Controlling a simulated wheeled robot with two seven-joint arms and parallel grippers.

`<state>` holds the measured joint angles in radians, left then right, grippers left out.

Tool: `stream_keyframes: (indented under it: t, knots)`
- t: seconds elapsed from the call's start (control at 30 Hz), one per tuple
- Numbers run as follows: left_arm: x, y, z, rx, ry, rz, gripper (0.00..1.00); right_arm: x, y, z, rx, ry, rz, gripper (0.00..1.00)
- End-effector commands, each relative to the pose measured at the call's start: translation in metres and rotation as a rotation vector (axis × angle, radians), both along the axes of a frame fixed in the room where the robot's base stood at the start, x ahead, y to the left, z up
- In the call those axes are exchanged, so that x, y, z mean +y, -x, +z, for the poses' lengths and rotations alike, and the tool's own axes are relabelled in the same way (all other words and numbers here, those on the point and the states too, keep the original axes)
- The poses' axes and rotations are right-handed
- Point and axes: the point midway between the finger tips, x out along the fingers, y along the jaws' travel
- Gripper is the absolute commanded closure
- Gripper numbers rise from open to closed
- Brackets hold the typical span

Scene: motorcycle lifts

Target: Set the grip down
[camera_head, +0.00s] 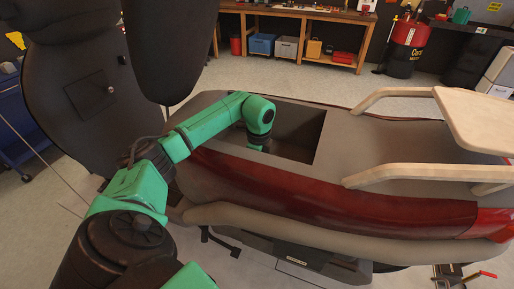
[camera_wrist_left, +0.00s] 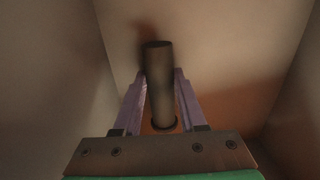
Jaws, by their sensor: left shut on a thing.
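The grip (camera_wrist_left: 158,75) is a dark cylinder in the left wrist view, held lengthwise between two purple fingers. My left gripper (camera_wrist_left: 160,90) is shut on it. The grip's far end lies close to a plain brownish surface, but I cannot tell whether it touches. In the head view my green left arm reaches into the open rectangular compartment (camera_head: 308,120) in the top of the red and brown motorcycle body. The left gripper and the grip are hidden there by the arm and the compartment wall. My right gripper is in neither view.
The compartment's walls stand close around the left gripper. A wooden rack (camera_head: 480,118) with pale rails is on the body at the right. Floor between is clear.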

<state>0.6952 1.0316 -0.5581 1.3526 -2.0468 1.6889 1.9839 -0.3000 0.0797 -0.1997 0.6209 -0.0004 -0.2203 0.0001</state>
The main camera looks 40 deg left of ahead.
Motion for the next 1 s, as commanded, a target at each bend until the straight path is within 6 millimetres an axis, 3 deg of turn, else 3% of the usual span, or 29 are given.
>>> stream_keyframes:
  t: [0.27, 0.3, 0.37, 0.4, 0.77, 0.87, 1.0]
  knots:
    - [0.0, 0.0, -0.003, -0.001, 0.0, -0.001, 1.0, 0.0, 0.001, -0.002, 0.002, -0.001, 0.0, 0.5]
    - [0.0, 0.0, -0.004, 0.0, 0.0, -0.001, 0.56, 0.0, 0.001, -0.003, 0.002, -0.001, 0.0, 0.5]
    - [0.0, 0.0, -0.003, -0.001, 0.0, -0.001, 0.33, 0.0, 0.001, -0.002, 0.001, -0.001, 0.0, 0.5]
    - [0.0, 0.0, -0.003, 0.0, 0.0, -0.001, 0.29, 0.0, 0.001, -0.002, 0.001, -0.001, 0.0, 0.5]
    - [0.0, -0.001, 0.002, -0.002, 0.0, 0.0, 0.29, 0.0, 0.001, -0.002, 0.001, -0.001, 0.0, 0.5]
    - [0.0, -0.002, 0.013, -0.006, -0.001, 0.0, 0.29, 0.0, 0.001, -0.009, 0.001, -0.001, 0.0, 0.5]
    - [-0.002, -0.002, 0.045, -0.009, 0.0, -0.001, 0.29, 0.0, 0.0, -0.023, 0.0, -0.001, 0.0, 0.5]
